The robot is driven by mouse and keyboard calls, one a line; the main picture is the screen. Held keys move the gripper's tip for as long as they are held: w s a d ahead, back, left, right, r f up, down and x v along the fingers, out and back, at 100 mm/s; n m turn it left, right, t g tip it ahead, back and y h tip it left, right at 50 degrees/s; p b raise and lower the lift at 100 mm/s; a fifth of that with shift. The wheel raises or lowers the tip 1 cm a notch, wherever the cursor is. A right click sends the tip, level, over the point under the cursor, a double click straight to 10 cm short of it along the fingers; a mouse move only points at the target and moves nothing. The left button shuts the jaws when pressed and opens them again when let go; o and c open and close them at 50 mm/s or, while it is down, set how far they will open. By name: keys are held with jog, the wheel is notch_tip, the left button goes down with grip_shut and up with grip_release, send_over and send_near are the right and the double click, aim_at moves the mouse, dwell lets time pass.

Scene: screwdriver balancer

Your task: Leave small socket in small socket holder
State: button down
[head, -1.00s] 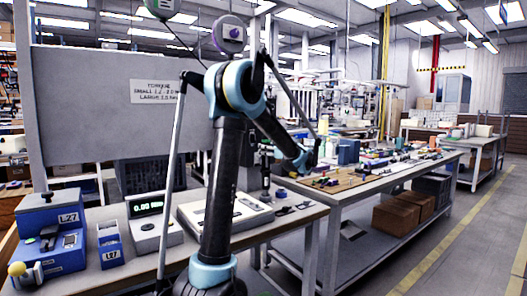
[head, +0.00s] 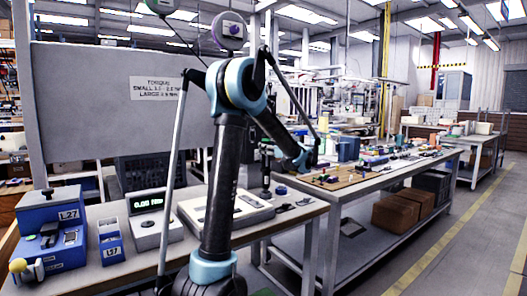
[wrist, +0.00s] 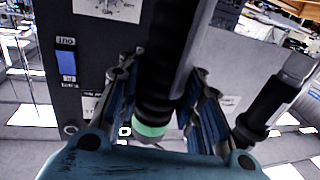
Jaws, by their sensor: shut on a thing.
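In the wrist view my gripper (wrist: 160,108) is shut on a dark cylindrical tool (wrist: 158,95) with a pale green ring at its lower end. The blue-grey fingers lie on both sides of it. A second dark cylinder with a grey upper part (wrist: 297,68) stands apart to the right. I cannot make out the small socket. My gripper is not clearly visible in the head view, where my arm covers part of the bench.
A box with a lit display (head: 150,203) and a flat light-grey unit (head: 235,212) stand on the near bench. A blue L27 device (head: 52,235) is at its left. A grey panel (head: 100,100) rises behind. Another workbench with parts (head: 345,190) stands right.

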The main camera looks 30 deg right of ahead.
jog(key=shift+f, duration=0.3)
dwell(0.9)
jog(key=shift+r, duration=0.1)
